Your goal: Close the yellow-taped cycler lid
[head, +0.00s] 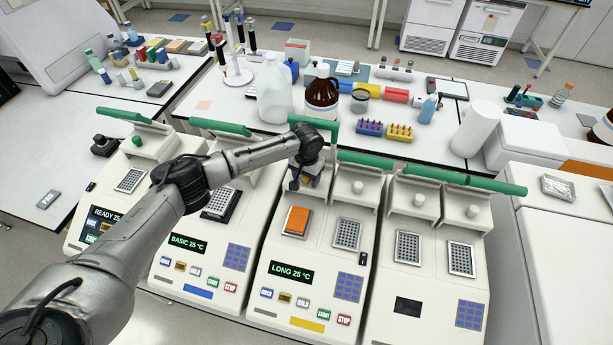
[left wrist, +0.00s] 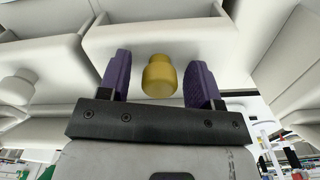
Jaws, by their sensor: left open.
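The yellow-taped cycler (head: 262,308) has a yellow strip (head: 307,326) at its front and a display reading LONG 25 °C. Its two lids stand raised at the back. An orange plate (head: 296,221) sits on its left block; its right block (head: 347,234) holds no orange plate. My left gripper (head: 305,180) is in front of the raised left lid, above the orange plate. In the left wrist view its purple fingers (left wrist: 158,78) are open on either side of a gold knob (left wrist: 160,76), with gaps visible. My right gripper is not in view.
Other cyclers with raised lids stand on both sides, including one reading BASIC 25 °C (head: 187,245). Green bars (head: 365,160) run along the lid tops. Behind, the bench holds a brown bottle (head: 322,95), a white jug (head: 274,95) and tube racks (head: 370,128).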

